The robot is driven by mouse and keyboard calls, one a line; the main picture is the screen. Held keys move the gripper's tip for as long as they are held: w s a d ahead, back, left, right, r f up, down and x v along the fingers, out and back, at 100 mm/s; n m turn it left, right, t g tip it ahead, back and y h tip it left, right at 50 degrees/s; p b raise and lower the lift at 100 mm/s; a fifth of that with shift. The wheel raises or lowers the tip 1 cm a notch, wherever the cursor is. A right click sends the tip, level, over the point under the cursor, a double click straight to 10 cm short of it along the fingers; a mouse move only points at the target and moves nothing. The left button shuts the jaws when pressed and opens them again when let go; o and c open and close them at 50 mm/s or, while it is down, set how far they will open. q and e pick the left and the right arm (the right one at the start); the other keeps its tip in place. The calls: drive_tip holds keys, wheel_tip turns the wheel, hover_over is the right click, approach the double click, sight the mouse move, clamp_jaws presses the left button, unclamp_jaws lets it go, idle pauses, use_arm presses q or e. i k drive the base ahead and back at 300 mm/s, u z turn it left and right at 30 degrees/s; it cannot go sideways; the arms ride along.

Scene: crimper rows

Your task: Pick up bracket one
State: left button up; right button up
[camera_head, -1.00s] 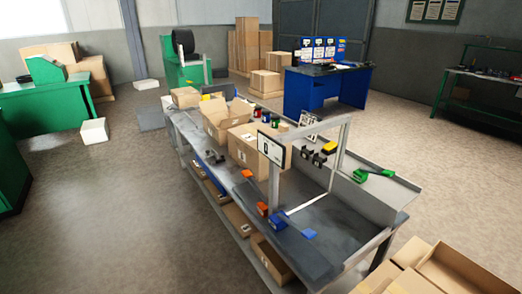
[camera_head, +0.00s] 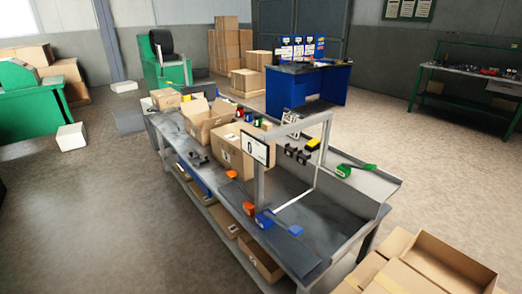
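No part labelled bracket one can be told for sure at this distance. Small black parts (camera_head: 198,157) lie on the left side of the long grey workbench (camera_head: 230,193), in front of the open cardboard box. Other black parts (camera_head: 297,155) sit at the bench's upright frame, near a yellow-and-black item (camera_head: 312,145). Neither of my grippers shows in the head view.
The bench carries cardboard boxes (camera_head: 206,122), a sign (camera_head: 255,149), orange tools (camera_head: 232,174), blue tools (camera_head: 264,220) and a green tool (camera_head: 345,170). Cardboard boxes (camera_head: 447,268) stand at the lower right. The floor left of the bench (camera_head: 80,220) is open.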

sight(289, 151)
drive_tip(key=u, duration=1.5)
drive_tip(key=i, duration=3.9)
drive_tip(key=z, duration=4.55)
